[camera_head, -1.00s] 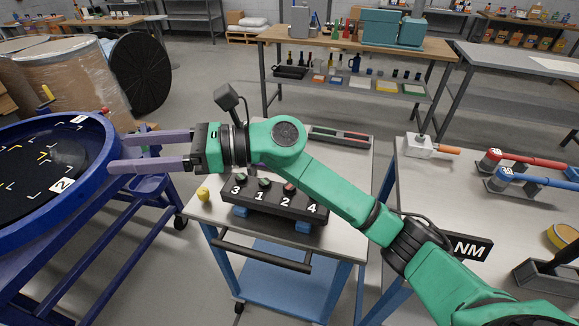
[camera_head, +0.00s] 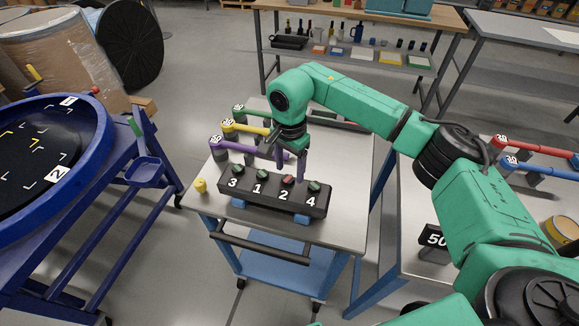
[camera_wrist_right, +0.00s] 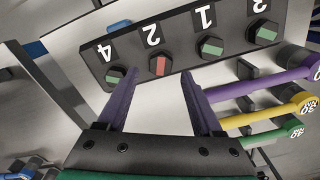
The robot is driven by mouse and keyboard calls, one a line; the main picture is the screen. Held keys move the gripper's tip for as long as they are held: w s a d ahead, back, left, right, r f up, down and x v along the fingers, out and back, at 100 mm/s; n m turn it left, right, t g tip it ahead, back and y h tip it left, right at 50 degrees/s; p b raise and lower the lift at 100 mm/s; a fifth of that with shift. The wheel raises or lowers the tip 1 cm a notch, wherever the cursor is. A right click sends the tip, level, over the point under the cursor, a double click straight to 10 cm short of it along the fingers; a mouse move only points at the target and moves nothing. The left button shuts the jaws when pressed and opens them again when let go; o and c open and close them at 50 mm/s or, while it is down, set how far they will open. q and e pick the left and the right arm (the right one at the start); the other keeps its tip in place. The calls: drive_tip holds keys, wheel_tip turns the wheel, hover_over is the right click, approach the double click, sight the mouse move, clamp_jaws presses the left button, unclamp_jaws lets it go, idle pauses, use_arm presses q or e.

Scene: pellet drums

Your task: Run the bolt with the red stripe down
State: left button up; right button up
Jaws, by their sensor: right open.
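A black block (camera_head: 262,201) on the small cart carries a row of bolts numbered 3, 1, 2, 4. The bolt with the red stripe (camera_head: 288,180) stands at number 2; the other bolts have green stripes. In the right wrist view the red-striped bolt (camera_wrist_right: 160,65) lies just beyond and between my fingertips, not touching them. My right gripper (camera_head: 291,164) points down above the block near numbers 2 and 4. Its purple fingers (camera_wrist_right: 157,83) are apart and empty. My left gripper is not in view.
Green (camera_head: 240,110), yellow (camera_head: 232,126) and purple (camera_head: 222,143) wrenches lie on the cart behind the block, close to my right gripper. A yellow knob (camera_head: 200,185) sits at the cart's left corner. A blue-rimmed drum (camera_head: 95,150) stands left. Red and blue wrenches (camera_head: 540,152) lie on the right table.

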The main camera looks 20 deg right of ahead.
sight(288, 180)
drive_tip(key=shift+f, duration=0.6)
drive_tip(key=shift+s+a+f, duration=0.1)
drive_tip(key=shift+f, duration=0.4)
clamp_jaws()
